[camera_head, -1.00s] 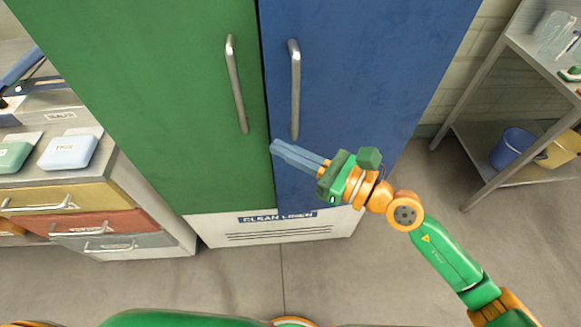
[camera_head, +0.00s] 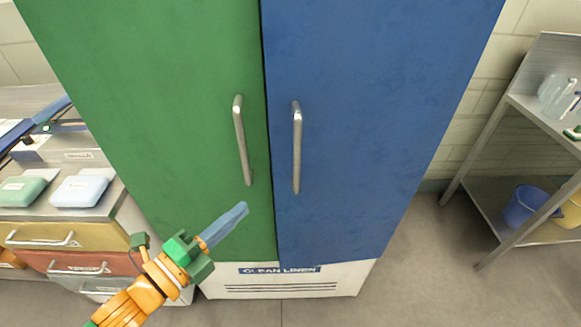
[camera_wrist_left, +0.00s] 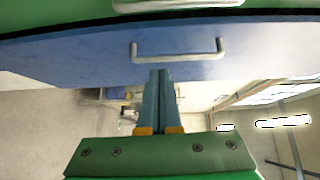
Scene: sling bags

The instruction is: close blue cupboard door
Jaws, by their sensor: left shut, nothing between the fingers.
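The blue cupboard door (camera_head: 370,130) stands to the right of the green door (camera_head: 150,90) in the head view. It looks flush or nearly flush, with a thin dark seam between the two. Its upright metal handle (camera_head: 297,150) is near the seam. My left gripper (camera_head: 243,208) comes in from the lower left, in front of the lower green door, shut and empty. In the left wrist view its fingers (camera_wrist_left: 161,73) overlap the blue door (camera_wrist_left: 90,55), just below its handle (camera_wrist_left: 180,50); contact cannot be told. My right gripper is out of view.
The white cupboard base (camera_head: 280,285) reads "CLEAN LINEN". A drawer unit (camera_head: 60,240) with boxes on top stands at the left. A metal shelf (camera_head: 510,200) with a blue bucket (camera_head: 525,205) is at the right. Open floor (camera_head: 440,290) lies between cupboard and shelf.

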